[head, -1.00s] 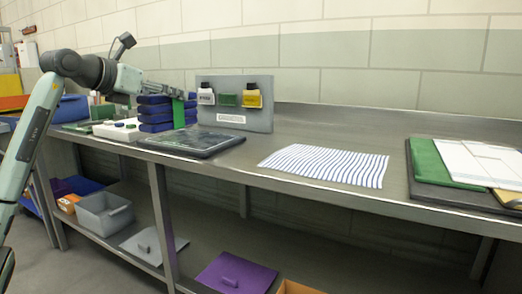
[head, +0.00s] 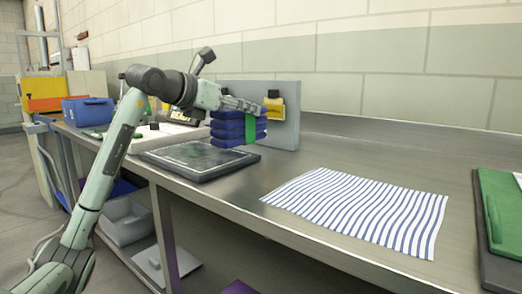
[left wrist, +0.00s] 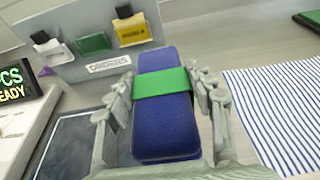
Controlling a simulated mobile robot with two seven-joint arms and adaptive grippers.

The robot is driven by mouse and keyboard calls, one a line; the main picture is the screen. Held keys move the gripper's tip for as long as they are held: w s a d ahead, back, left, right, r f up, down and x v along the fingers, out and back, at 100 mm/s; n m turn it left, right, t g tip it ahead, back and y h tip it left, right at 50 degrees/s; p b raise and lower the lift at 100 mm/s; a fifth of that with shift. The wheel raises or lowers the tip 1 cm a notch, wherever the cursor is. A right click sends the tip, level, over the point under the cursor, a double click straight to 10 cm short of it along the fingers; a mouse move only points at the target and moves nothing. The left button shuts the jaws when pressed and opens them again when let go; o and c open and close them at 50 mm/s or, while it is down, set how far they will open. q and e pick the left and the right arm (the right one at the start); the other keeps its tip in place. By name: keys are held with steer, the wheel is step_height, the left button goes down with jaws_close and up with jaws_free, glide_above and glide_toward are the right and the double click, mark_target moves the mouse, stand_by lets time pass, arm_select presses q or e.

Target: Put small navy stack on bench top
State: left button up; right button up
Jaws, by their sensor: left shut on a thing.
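The small navy stack (head: 232,130) is several flat navy pieces bound by a green band. It also fills the middle of the left wrist view (left wrist: 167,125). My left gripper (head: 240,106) is shut on it, with a finger on each side in the left wrist view (left wrist: 162,92). The stack is held over the bench top (head: 275,170), near the dark framed panel and in front of the grey upright board. Whether its underside touches anything is hard to tell. My right gripper is not in view.
A dark framed panel (head: 200,160) lies left of the stack. A blue-striped cloth (head: 362,208) lies to the right, with bare metal between. The grey upright board (head: 287,125) stands behind. A green folder (head: 505,205) is at the far right.

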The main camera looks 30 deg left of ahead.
arm_select(q)
steer(key=d+f, duration=0.6)
steer(key=shift+s+f, duration=0.2)
steer(key=shift+f, duration=0.05)
steer(key=shift+a+f, duration=0.1)
steer(key=shift+f, duration=0.35)
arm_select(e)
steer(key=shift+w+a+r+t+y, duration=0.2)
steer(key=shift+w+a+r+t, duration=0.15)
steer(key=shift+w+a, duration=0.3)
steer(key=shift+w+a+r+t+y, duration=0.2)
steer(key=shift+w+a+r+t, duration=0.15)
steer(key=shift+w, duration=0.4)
arm_select(q)
steer(key=shift+b, duration=0.3)
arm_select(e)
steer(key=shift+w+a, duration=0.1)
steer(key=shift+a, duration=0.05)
arm_select(q)
steer(key=o, duration=1.5)
steer(key=shift+c, duration=0.2)
steer(key=d+b+v, duration=0.1)
steer(key=v, duration=1.1)
steer(key=shift+a, duration=0.5)
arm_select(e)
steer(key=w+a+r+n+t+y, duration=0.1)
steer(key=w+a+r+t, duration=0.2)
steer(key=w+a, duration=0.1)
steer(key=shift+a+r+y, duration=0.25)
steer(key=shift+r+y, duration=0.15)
